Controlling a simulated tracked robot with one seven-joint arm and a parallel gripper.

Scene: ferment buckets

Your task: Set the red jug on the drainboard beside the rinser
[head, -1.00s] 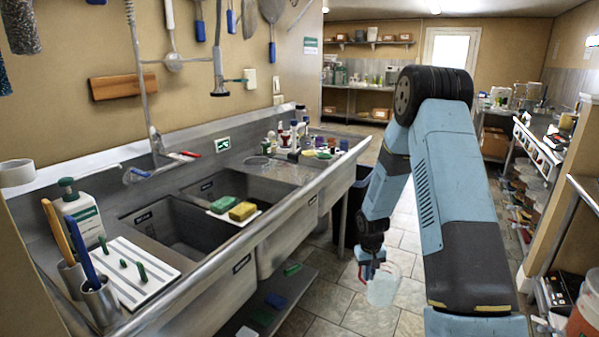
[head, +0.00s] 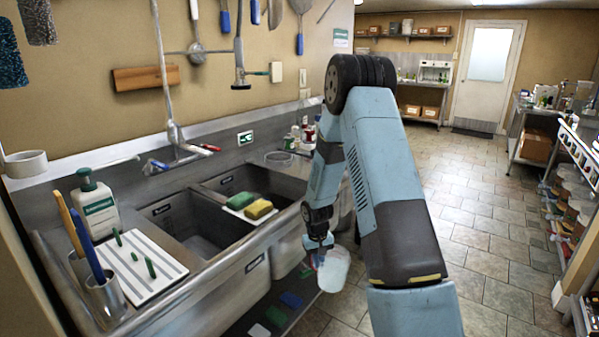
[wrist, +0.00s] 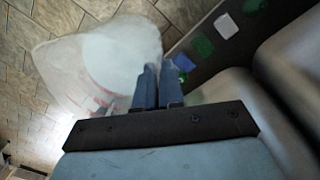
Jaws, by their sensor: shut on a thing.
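My gripper (head: 318,262) is shut on a translucent, whitish jug (head: 333,270) with small red marks. The jug hangs over the floor, in front of the sink's right end and below its rim. In the wrist view, the blue fingers (wrist: 157,82) are close together at the jug's side, and the jug (wrist: 100,68) spreads to the left. The steel drainboard (head: 262,169) lies right of the basins, partly hidden by my arm. A round, clear-rimmed thing (head: 279,157) sits on it; I cannot tell if this is the rinser.
Bottles (head: 303,133) stand at the drainboard's back. A white ribbed board (head: 135,265), a soap bottle (head: 97,205) and a steel cup (head: 106,295) are at the left. The tiled floor (head: 455,215) at right is open.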

